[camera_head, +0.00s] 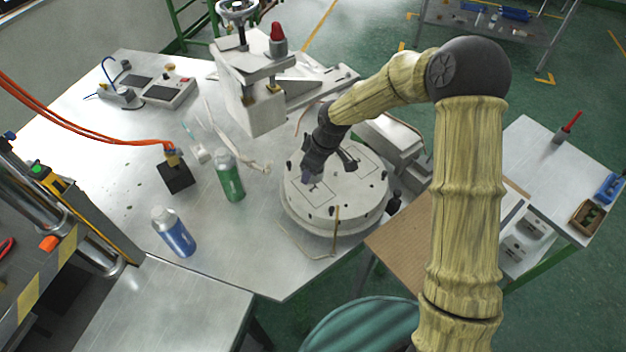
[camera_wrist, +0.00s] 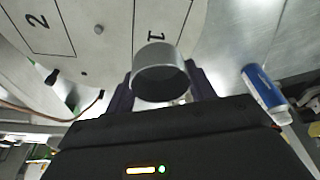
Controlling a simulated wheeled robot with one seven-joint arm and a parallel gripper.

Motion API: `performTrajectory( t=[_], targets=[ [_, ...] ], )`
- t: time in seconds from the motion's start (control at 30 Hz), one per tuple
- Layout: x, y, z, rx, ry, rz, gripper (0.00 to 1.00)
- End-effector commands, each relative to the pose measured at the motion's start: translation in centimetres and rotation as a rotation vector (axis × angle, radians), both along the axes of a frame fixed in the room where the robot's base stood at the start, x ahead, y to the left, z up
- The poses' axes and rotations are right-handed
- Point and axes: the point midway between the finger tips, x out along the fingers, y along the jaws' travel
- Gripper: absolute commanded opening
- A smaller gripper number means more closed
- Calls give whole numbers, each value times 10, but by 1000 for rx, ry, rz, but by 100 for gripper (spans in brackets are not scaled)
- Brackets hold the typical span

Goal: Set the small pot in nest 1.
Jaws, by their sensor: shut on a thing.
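The small pot (camera_wrist: 160,78) is a plain grey metal cup, seen in the wrist view between the two fingers of my gripper (camera_wrist: 160,88). My gripper is shut on it. The pot covers the near end of nest 1 (camera_wrist: 155,20), an outlined rectangle marked 1 on a pale round plate (camera_wrist: 100,62). I cannot tell whether the pot touches the plate. In the head view my gripper (camera_head: 308,178) is over the left part of the round plate (camera_head: 360,205), and the pot is not clearly visible there. Nest 2 (camera_wrist: 40,18) lies to the left in the wrist view.
Small dark pegs stud the plate. A thin rod (camera_head: 336,230) stands at its front edge.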

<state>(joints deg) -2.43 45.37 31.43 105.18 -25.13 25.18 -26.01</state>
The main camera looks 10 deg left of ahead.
Motion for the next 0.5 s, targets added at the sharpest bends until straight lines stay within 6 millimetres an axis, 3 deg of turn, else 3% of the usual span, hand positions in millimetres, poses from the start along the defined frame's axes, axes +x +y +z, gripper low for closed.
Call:
performTrajectory(
  t=[0.13, 0.5],
  targets=[
    [0, 0, -18, -1, 1, 0, 27],
    [0, 0, -24, 0, 0, 0, 27]
  ],
)
